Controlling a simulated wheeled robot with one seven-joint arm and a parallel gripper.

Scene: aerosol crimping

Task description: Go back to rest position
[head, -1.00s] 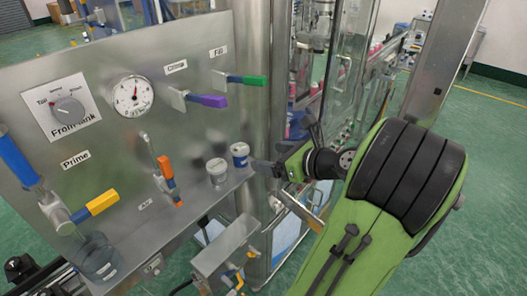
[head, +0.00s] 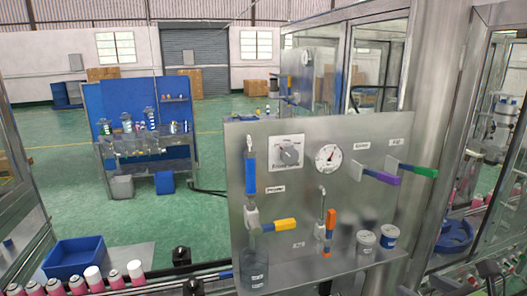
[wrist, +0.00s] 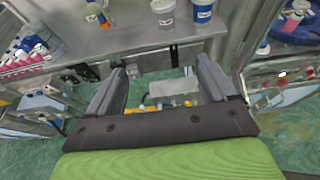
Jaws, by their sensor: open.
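My gripper (wrist: 160,72) is open and empty in the wrist view. Its two grey fingers stand apart, just short of the front edge of the metal shelf (wrist: 125,45). A white cup (wrist: 163,12) and a cup with a blue label (wrist: 204,10) stand on the shelf beyond the fingers, apart from them. In the head view the white cup (head: 366,240) and the blue-labelled cup (head: 389,236) stand upright side by side below the panel. My arm is mostly out of the head view.
The steel panel (head: 300,205) carries a dial, a gauge and coloured valve handles, including purple (head: 386,178) and orange (head: 331,219). A steel post (head: 446,110) and glass enclosure stand at right. A blue tray (head: 73,258) and pink cans (head: 115,278) are at lower left.

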